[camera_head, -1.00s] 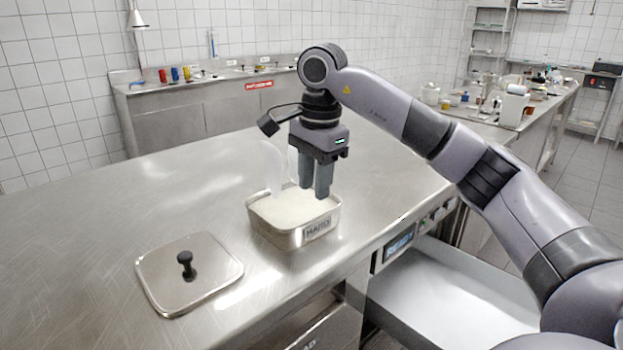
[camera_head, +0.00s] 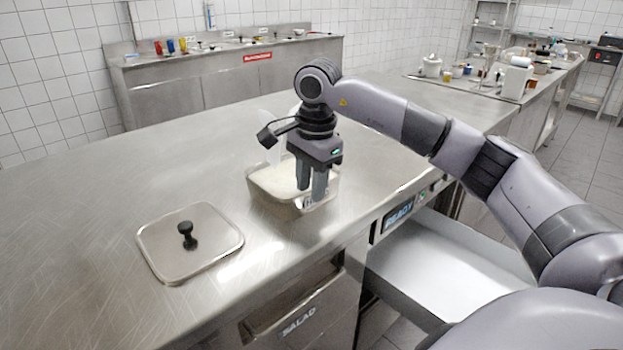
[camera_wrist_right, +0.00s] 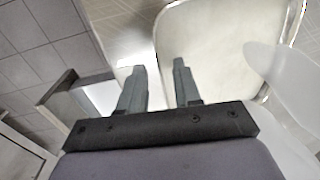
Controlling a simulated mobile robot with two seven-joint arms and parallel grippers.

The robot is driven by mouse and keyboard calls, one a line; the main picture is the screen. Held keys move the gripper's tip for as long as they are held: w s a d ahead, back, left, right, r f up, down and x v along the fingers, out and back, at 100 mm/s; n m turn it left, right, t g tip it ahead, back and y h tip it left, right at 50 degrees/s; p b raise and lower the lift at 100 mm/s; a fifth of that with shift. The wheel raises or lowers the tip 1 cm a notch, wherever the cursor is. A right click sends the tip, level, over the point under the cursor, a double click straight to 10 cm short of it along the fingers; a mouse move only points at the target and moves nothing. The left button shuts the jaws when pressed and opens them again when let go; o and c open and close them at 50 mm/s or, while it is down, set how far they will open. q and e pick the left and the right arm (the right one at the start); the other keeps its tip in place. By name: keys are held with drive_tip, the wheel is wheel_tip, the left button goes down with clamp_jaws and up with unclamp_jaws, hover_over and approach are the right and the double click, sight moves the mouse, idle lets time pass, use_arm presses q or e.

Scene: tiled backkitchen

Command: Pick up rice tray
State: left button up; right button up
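The rice tray (camera_head: 266,203) is a rectangular metal pan filled with white rice (camera_head: 273,180), standing on the steel counter. My right gripper (camera_head: 311,198) points down at the tray's near right side, its fingers apart and hiding part of the front label. In the right wrist view, the tray's rice-filled inside (camera_wrist_right: 205,45) lies under one finger. My right gripper (camera_wrist_right: 158,68) also shows there, open, with the tray's rim running between its fingertips. I cannot tell whether the fingers touch the wall. My left gripper is out of view.
A square metal lid (camera_head: 190,250) with a black knob lies left of the tray. A whitish, translucent utensil (camera_head: 272,146) stands up at the tray's far side and looms in the right wrist view (camera_wrist_right: 290,78). An open drawer (camera_head: 440,275) juts out below the counter's front edge.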

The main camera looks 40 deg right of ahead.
clamp_jaws()
idle(1.3)
